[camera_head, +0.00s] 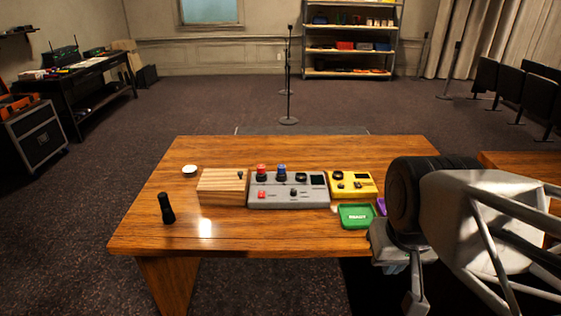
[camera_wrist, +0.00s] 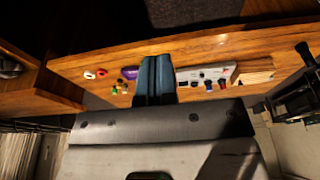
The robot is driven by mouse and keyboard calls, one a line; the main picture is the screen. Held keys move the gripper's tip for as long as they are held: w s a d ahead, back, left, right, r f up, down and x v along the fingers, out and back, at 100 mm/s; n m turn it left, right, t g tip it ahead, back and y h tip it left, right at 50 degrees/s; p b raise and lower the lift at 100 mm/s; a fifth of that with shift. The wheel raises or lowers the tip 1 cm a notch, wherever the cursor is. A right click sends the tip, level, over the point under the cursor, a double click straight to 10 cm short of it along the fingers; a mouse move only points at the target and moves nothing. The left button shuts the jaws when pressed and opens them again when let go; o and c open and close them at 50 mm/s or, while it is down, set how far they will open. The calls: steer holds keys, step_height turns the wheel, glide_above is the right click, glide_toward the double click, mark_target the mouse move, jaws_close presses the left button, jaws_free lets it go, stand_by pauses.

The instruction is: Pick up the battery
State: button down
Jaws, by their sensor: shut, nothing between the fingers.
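I cannot make out a battery for certain in either view. My gripper (camera_head: 408,285) is at the lower right of the head view, by the table's right front corner. In the wrist view my gripper (camera_wrist: 155,62) shows its two teal finger pads together, shut and empty. A dark upright object (camera_head: 166,208) stands at the table's left front; I cannot tell what it is. A small purple thing (camera_head: 380,206) lies beside the green tray, partly hidden by my arm. The wrist view also shows a purple item (camera_wrist: 128,72) left of the fingers.
The wooden table (camera_head: 250,236) holds a wooden block (camera_head: 222,187), a grey mixing box (camera_head: 288,191), a yellow box (camera_head: 352,185), a green tray (camera_head: 357,216) and a small white round dish (camera_head: 189,171). The table's front left is mostly clear. A second wooden surface (camera_head: 500,160) is at the right.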

steer(key=c, duration=0.7)
jaws_free()
steer(key=shift+w+r, duration=0.1)
